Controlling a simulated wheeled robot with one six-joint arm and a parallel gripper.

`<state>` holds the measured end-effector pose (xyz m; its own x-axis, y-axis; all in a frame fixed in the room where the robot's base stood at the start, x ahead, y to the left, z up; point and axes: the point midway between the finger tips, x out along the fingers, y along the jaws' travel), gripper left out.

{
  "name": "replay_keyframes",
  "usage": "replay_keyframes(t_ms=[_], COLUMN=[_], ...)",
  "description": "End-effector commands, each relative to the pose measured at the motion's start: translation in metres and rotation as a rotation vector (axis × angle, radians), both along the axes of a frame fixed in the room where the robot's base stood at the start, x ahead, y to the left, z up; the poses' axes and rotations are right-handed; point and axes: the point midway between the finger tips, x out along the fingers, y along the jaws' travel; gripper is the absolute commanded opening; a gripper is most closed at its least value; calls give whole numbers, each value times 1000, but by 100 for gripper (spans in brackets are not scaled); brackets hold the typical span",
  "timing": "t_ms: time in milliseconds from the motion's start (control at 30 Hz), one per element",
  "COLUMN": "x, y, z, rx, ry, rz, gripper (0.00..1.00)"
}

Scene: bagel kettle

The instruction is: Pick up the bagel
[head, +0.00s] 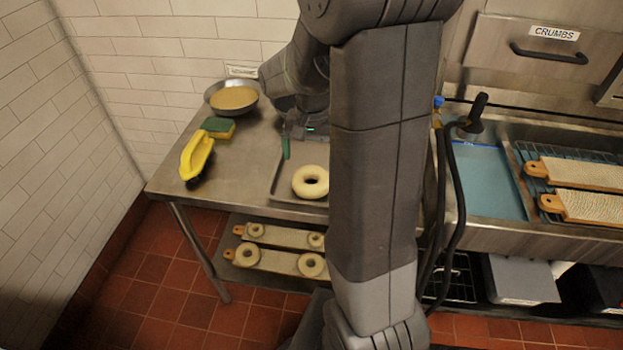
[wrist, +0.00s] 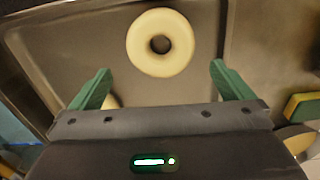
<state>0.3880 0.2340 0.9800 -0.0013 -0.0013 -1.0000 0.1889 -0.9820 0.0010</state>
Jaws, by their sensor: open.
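A pale bagel (head: 310,182) lies on a metal tray (head: 277,183) on the steel table. In the wrist view the bagel (wrist: 160,42) lies ahead of my gripper (wrist: 161,84), roughly centred between the two green fingers but beyond their tips. My gripper is open and empty. In the head view only one green finger of my gripper (head: 286,148) shows clearly, behind and to the left of the bagel. My arm hides the right part of the tray. In the wrist view a small pale piece shows beside the left finger, mostly hidden.
Boards with bagels (head: 279,236) lie on the shelf below. A sink with boards (head: 580,174) is at right.

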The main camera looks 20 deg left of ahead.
Motion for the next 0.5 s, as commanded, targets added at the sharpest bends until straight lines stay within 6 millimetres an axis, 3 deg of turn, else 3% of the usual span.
replay_keyframes(t_ms=[100,333,500], x=[0,-1,-4], y=[0,0,1], z=[-18,-33,-57], rx=[-1,-1,-4], ry=[2,1,3], rz=[0,0,0], gripper=[100,100,100])
